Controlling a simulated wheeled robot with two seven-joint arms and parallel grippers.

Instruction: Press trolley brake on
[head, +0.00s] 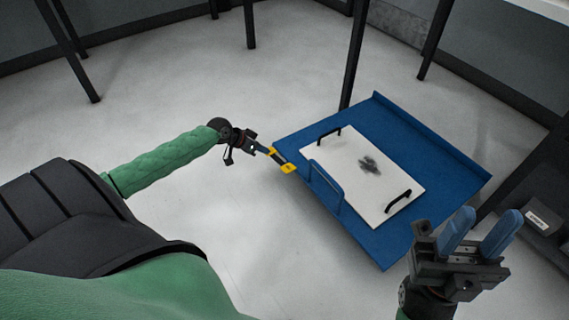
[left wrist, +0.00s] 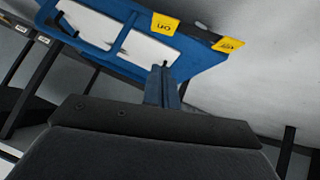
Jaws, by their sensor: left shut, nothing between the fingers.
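The blue trolley (head: 435,165) stands on the floor, right of centre in the head view. Its yellow brake tabs (head: 286,166) are at its left corner. In the left wrist view one yellow tab (left wrist: 165,25) has upside-down lettering that looks like "ON", and a second yellow tab (left wrist: 228,44) is to its right. My left gripper (head: 264,149) is shut and empty, its tips close to the tabs; contact cannot be told. Its blue fingers (left wrist: 162,72) point toward the trolley edge. My right gripper (head: 480,234) is open and empty near the trolley's near right side.
A white panel (head: 345,165) with black handles and a dark smudge lies on the trolley. A blue handle bar (head: 325,187) rises at the trolley's left edge. Dark posts (head: 355,50) stand behind. The pale floor at left is clear.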

